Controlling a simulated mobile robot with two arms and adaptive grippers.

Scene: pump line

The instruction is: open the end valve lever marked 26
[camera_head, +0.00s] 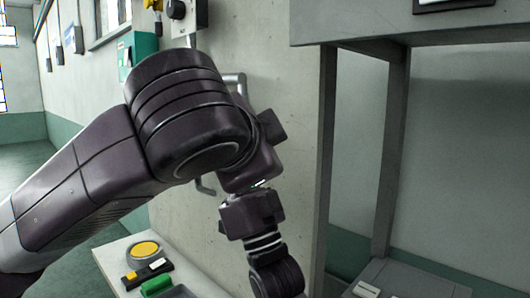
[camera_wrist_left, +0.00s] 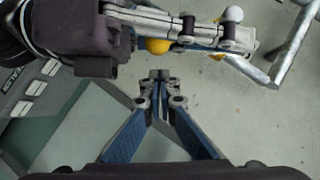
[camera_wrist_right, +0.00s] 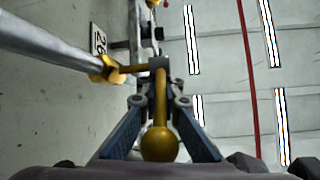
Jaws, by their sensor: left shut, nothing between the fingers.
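The end valve lever (camera_wrist_right: 160,120) is a yellow rod with a ball knob, beside a label (camera_wrist_right: 97,38) that appears to read 26, in the right wrist view. My right gripper (camera_wrist_right: 160,98) is shut on the rod, with the knob on the camera side of the fingertips. In the left wrist view the right gripper's fingers (camera_wrist_left: 205,35) cross the top with the yellow knob (camera_wrist_left: 158,46) below them. My left gripper (camera_wrist_left: 159,76) is shut and empty, just below the knob in that picture. The head view hides the lever behind my arm.
A pale pipe (camera_wrist_right: 50,45) runs to the valve, and a bent pipe (camera_wrist_left: 295,45) shows in the left wrist view. A concrete wall (camera_head: 290,120) stands behind my arm.

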